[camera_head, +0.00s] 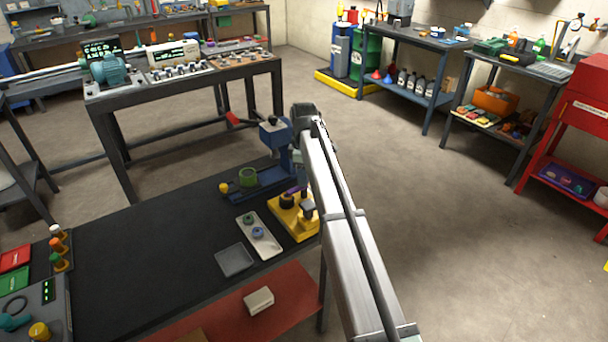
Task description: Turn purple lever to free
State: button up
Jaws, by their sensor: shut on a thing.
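A yellow block fixture (281,212) stands near the right edge of the black-topped table, with a dark round knob on top. A small part of the purple lever (294,190) shows at its upper side, beside my arm. My gripper (306,206) is small and dark over the right part of the fixture. It appears shut on the purple lever, but the contact is mostly hidden. The lever's exact angle and any position marks cannot be read at this size.
A blue vise-like machine (262,181) with a green ring stands just behind the fixture. A pale tray (258,236) with two small rings and a grey square tray (234,260) lie in front. The black table top (150,240) is clear to the left.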

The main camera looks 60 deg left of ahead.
jog(key=shift+m, duration=0.3)
jog(key=m, duration=0.3)
jog(key=shift+m, duration=0.4)
jog(key=m, duration=0.9)
jog(key=shift+m, duration=2.2)
jog(key=o, duration=1)
jog(key=shift+o, duration=0.2)
notch_tip(320, 180, up, 14)
